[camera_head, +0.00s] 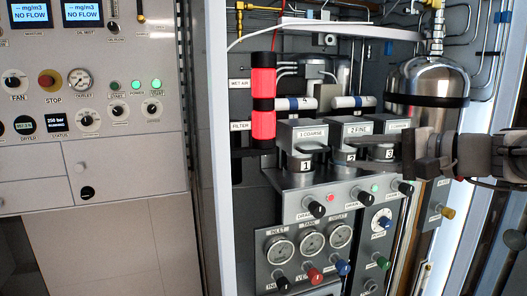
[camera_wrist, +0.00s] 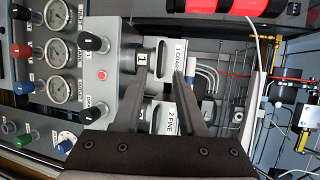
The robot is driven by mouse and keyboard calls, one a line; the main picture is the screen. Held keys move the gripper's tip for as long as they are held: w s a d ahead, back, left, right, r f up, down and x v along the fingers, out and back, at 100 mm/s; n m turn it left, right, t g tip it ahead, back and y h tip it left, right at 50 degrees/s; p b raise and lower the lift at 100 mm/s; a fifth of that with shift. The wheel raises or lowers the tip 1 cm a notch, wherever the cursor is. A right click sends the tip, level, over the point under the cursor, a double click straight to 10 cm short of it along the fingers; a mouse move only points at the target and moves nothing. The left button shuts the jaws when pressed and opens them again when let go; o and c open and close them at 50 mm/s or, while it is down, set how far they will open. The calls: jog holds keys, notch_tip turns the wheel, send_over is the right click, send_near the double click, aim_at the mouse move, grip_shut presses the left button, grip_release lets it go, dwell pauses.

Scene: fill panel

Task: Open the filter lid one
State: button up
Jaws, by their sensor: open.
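Filter lid one is the grey block labelled "1 COARSE" (camera_head: 310,133), at the left of a row of three, above a round canister marked "1" (camera_head: 306,165). In the wrist view the lid (camera_wrist: 181,52) is ahead, with the canister label (camera_wrist: 141,59) to its left. My gripper (camera_wrist: 160,72) is open, its two fingers pointing toward filter one, one tip near the canister and the other near the lid's labelled face. Contact cannot be told. In the head view my gripper reaches in from the right, across the front of filters two and three, partly hiding them.
The "2 FINE" block (camera_head: 359,130) is close beside lid one. A red cylinder (camera_head: 263,95) stands at the left, and a steel tank (camera_head: 427,85) at the right. Black knobs (camera_head: 315,208) and gauges (camera_head: 281,250) are below. The white cabinet frame (camera_head: 205,150) borders the left.

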aim_at(317, 152)
jog(key=x, duration=0.8)
jog(key=shift+w+a, duration=0.25)
jog(key=shift+w, duration=0.1)
grip_shut()
dwell(0.9)
